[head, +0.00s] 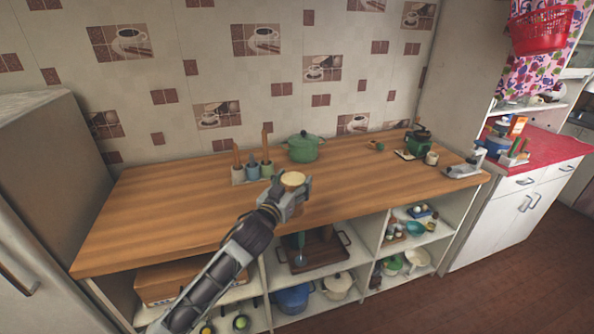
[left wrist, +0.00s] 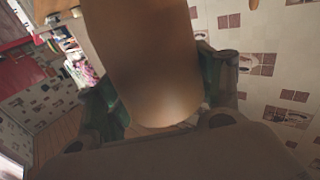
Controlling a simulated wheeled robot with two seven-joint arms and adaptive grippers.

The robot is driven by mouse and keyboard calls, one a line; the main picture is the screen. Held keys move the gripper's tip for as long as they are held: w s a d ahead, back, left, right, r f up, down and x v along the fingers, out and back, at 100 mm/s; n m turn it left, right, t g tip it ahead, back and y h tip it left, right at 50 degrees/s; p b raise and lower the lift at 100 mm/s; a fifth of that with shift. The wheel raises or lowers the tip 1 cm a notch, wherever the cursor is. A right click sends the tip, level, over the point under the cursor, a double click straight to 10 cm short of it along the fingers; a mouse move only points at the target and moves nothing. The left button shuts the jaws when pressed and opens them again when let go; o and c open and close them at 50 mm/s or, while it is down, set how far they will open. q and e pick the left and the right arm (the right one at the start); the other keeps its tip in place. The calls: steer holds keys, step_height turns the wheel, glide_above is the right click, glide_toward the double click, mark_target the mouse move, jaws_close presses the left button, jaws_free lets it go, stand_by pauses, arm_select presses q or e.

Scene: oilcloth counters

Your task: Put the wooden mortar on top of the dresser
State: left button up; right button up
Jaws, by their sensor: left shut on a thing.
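My left gripper (head: 287,193) is shut on the wooden mortar (head: 292,179), a light brown cup with a pale top. It holds the mortar above the front part of the long wooden countertop (head: 160,215). In the left wrist view the mortar (left wrist: 150,55) fills the middle as a smooth brown body, with the dark green fingers of the left gripper (left wrist: 158,95) on both sides of it. Which piece of furniture is the dresser is not certain; the wooden-topped unit with open shelves is the nearest one. My right gripper is in neither view.
A dark grinder (head: 419,143) and a grey metal device (head: 465,165) stand at the right. The left of the top is clear. A red-topped white cabinet (head: 515,210) stands far right.

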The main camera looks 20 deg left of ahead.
arm_select(q)
steer(key=s+a+f+y, duration=0.1)
steer(key=s+f, duration=0.3)
steer(key=f, duration=0.4)
steer(key=s+a+f+n+y, duration=0.1)
steer(key=s+f, duration=0.4)
steer(key=f, duration=0.3)
steer(key=shift+a+f, duration=0.15)
steer(key=shift+a, duration=0.1)
steer(key=shift+s, duration=0.1)
